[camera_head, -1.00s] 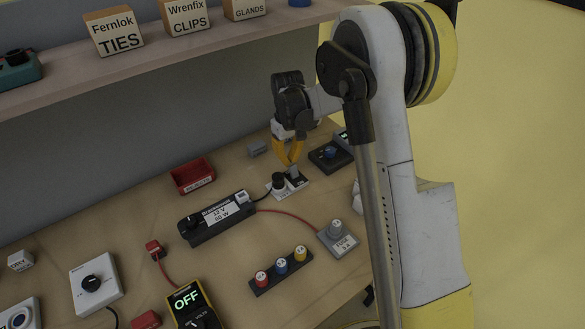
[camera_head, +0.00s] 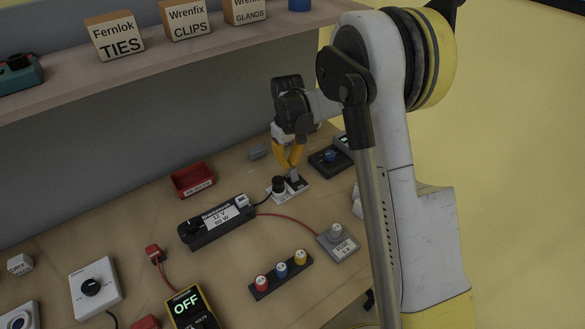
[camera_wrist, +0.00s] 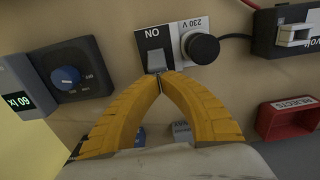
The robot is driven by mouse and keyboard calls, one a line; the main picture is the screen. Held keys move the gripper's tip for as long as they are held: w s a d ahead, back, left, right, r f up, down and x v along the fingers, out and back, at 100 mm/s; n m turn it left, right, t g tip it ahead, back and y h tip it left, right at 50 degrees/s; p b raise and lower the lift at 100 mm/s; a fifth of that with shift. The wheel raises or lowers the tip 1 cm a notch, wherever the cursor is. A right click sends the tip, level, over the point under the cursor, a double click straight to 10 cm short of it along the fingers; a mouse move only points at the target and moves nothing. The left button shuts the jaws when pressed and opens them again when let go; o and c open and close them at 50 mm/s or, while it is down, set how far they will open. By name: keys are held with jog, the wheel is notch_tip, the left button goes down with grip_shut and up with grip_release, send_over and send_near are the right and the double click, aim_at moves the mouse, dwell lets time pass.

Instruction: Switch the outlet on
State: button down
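The outlet (camera_head: 276,194) is a white plate on the bench, with a black plug (camera_head: 278,183) in it and a cable to the lamp supply. In the wrist view, the outlet (camera_wrist: 188,25) is at the top centre, with a "230 V" label and an upside-down "ON" on the black part. Its grey rocker switch (camera_wrist: 156,56) is just beyond my fingertips. My gripper (camera_wrist: 160,80) is shut, its yellow fingertips together and nothing visible between them. In the head view, my gripper (camera_head: 289,166) is over the switch end. I cannot tell whether the tips touch the rocker.
A black dimmer box with a blue knob (camera_wrist: 66,78) stands beside the outlet. The black 12 V 60 W supply (camera_head: 209,232), a red rejects bin (camera_head: 190,192) and a grey fuse block (camera_head: 344,248) are nearby. A meter (camera_head: 192,304) reads OFF.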

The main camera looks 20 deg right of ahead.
aim_at(295, 178)
jog(key=shift+s, duration=0.15)
jog(key=shift+s+d, duration=0.3)
jog(key=shift+s, duration=0.45)
jog(key=shift+s+d, duration=0.25)
jog(key=shift+s, duration=0.5)
jog(key=shift+w+a+b, duration=0.25)
jog(key=shift+w+b, duration=0.1)
jog(key=shift+w, duration=0.3)
jog(key=shift+r+p, duration=2.1)
jog(key=shift+r, duration=1.4)
